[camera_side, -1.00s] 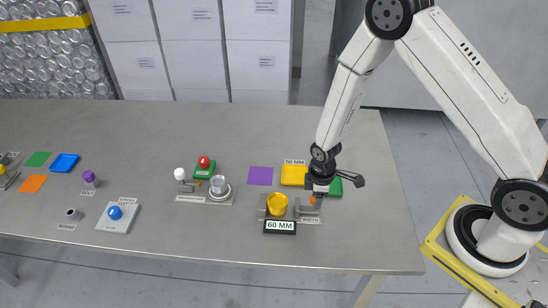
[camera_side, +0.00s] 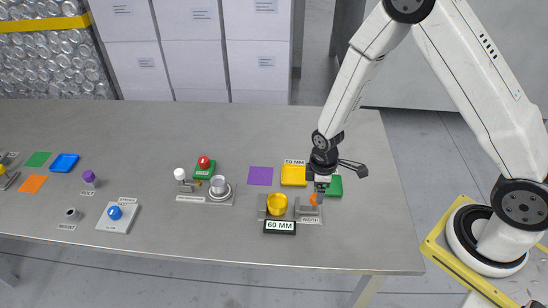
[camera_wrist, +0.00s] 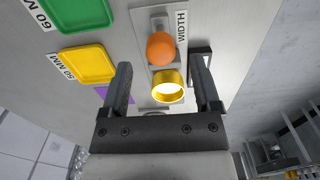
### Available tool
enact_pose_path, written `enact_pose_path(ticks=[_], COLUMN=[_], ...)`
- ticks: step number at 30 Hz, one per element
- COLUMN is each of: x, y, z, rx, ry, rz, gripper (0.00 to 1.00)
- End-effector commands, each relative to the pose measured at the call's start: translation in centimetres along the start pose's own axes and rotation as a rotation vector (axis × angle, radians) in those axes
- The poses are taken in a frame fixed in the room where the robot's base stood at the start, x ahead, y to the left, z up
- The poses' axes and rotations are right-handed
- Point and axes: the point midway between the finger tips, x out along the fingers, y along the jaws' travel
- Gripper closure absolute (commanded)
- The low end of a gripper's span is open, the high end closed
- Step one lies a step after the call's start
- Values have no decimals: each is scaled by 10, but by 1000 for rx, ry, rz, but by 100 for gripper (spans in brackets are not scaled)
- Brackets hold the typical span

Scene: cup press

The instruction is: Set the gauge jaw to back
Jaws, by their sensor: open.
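The width gauge (camera_side: 300,218) stands near the table's front edge, with a yellow cup (camera_side: 277,203) at its left part. The cup also shows in the wrist view (camera_wrist: 168,90). A grey jaw (camera_side: 308,210) is at the right of the cup, with an orange ball knob (camera_side: 313,199) by it. The knob (camera_wrist: 161,48) lies between and just past my fingertips in the wrist view. Contact with the knob cannot be told.
A 60 MM display (camera_side: 280,227) is in front of the gauge. Behind are a yellow tray (camera_side: 293,175), a green tray (camera_side: 335,187) and a purple square (camera_side: 260,176). The table's right end is clear.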

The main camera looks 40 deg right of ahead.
Motion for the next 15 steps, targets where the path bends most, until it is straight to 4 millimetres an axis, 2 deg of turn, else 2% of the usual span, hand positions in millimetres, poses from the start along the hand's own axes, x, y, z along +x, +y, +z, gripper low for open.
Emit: enact_pose_path(ticks=[6, 15], x=[-24, -40], y=[0, 0], z=[0, 0], rx=[1, 1], ry=[2, 0], rz=[2, 0], gripper=[20, 20])
